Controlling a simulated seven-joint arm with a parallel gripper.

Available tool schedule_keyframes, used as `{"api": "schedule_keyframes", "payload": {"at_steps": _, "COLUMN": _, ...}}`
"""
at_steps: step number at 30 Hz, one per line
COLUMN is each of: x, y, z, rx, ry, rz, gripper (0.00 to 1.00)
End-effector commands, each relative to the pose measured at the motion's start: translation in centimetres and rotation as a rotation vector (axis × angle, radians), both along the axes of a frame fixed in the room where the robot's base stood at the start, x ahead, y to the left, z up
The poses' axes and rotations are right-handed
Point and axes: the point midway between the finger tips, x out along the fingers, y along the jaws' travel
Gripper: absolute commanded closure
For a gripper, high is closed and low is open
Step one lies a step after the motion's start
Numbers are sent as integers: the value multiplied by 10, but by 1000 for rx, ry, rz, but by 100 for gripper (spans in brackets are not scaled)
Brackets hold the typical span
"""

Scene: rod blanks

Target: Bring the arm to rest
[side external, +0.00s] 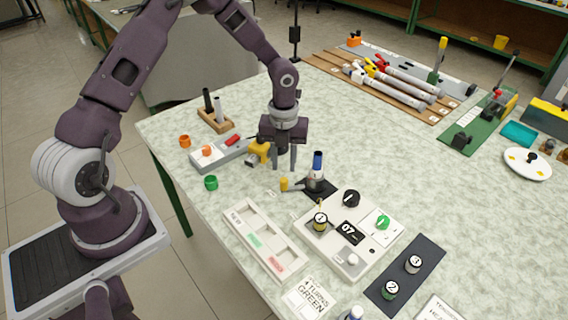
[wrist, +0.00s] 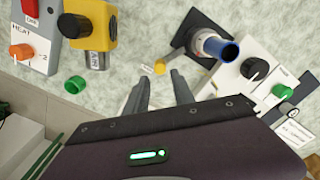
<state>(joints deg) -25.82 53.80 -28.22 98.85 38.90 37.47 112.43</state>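My gripper (side external: 285,167) hangs fingers-down above the marbled table (side external: 190,215), between a yellow tool (side external: 258,151) and a black stand holding a blue-topped tube (side external: 318,160). The yellow tool (wrist: 90,30) shows left of the fingers. The blue tube (wrist: 222,48) shows to their right, with a small yellow knob (wrist: 160,67) close to the fingertips in the picture. Nothing is held. How high the fingertips are above the table is hard to tell.
A grey box with an orange knob (side external: 206,151) lies to the left, near a green ring (side external: 211,183). In front are a white dial unit (side external: 340,258), a sectioned tray (side external: 238,237) and a dark mat (side external: 425,255) with numbered blanks. Bare tabletop shows behind the gripper.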

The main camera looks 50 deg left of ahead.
Motion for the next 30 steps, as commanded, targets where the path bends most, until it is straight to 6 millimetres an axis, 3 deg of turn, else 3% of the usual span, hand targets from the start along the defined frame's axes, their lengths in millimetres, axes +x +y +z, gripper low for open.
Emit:
{"api": "schedule_keyframes", "payload": {"at_steps": 2, "x": -1, "y": 1, "z": 13, "rx": 19, "ry": -11, "rz": 44, "gripper": 70}}
{"api": "schedule_keyframes", "payload": {"at_steps": 4, "x": -7, "y": 2, "z": 44, "rx": 60, "ry": -36, "rz": 164, "gripper": 70}}
{"api": "schedule_keyframes", "payload": {"at_steps": 8, "x": -38, "y": -1, "z": 130, "rx": 129, "ry": -144, "rz": 577, "gripper": 70}}
{"api": "schedule_keyframes", "payload": {"at_steps": 12, "x": -97, "y": -14, "z": 211, "rx": 77, "ry": -297, "rz": 1126, "gripper": 70}}
{"api": "schedule_keyframes", "payload": {"at_steps": 15, "x": -149, "y": -28, "z": 250, "rx": -69, "ry": -377, "rz": 1536, "gripper": 70}}
{"api": "schedule_keyframes", "payload": {"at_steps": 18, "x": -197, "y": -43, "z": 270, "rx": -268, "ry": -380, "rz": 1893, "gripper": 70}}
{"api": "schedule_keyframes", "payload": {"at_steps": 22, "x": -238, "y": -58, "z": 276, "rx": -483, "ry": -298, "rz": 2195, "gripper": 70}}
{"api": "schedule_keyframes", "payload": {"at_steps": 25, "x": -252, "y": -64, "z": 276, "rx": -567, "ry": -242, "rz": 2302, "gripper": 70}}
{"api": "schedule_keyframes", "payload": {"at_steps": 30, "x": -255, "y": -65, "z": 276, "rx": -588, "ry": -225, "rz": 2333, "gripper": 70}}
